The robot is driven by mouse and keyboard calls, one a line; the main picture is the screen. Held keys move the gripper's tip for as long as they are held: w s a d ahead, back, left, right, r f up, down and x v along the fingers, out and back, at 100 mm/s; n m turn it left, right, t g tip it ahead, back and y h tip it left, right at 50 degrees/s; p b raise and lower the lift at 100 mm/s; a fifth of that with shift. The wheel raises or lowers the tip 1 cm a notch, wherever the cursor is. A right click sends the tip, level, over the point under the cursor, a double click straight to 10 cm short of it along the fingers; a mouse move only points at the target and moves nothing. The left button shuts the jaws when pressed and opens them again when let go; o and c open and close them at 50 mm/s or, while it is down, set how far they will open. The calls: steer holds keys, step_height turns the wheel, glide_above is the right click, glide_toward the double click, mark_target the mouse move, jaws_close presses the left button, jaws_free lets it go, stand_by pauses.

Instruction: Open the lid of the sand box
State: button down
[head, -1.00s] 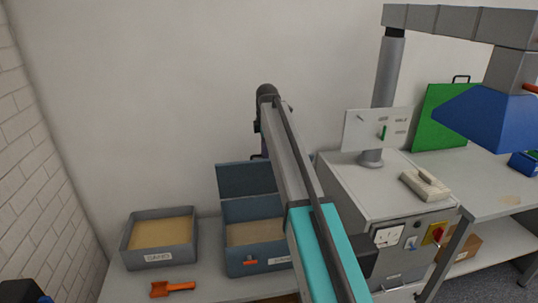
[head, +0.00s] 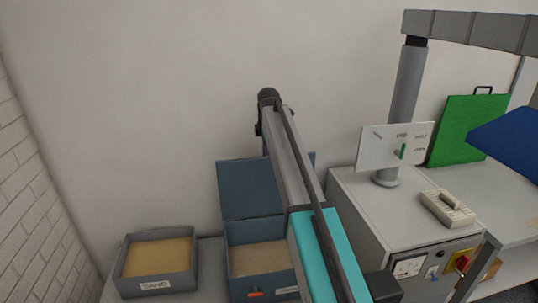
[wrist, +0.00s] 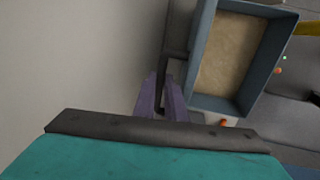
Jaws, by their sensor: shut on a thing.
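The blue sand box (head: 262,268) stands on the bench with its lid (head: 248,190) raised at the back, close to upright. Sand shows inside, and an orange latch (head: 254,294) is on its front. The wrist view shows the open box (wrist: 202,55) from above, to the right of my gripper. My gripper (wrist: 162,88) has purple fingers shut on a thin dark edge, which appears to be the lid's. The exact contact is hard to see. In the head view my arm covers the gripper and the lid's right part.
An open grey tray labelled SAND (head: 158,286) stands left of the box. A grey cabinet (head: 385,205) with a control panel stands close on the right. The wall is just behind the bench.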

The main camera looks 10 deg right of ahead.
steer(key=shift+a+f, duration=0.3)
steer(key=shift+f, duration=0.15)
steer(key=c, duration=2.2)
jaws_free()
steer(key=o, duration=0.4)
steer(key=shift+w+f, duration=0.15)
steer(key=shift+w, duration=0.05)
steer(key=shift+d+r, duration=0.15)
steer(key=shift+r, duration=0.1)
steer(key=shift+r, duration=0.1)
steer(key=b+v, duration=0.3)
steer(key=v, duration=1)
steer(key=shift+r, duration=0.4)
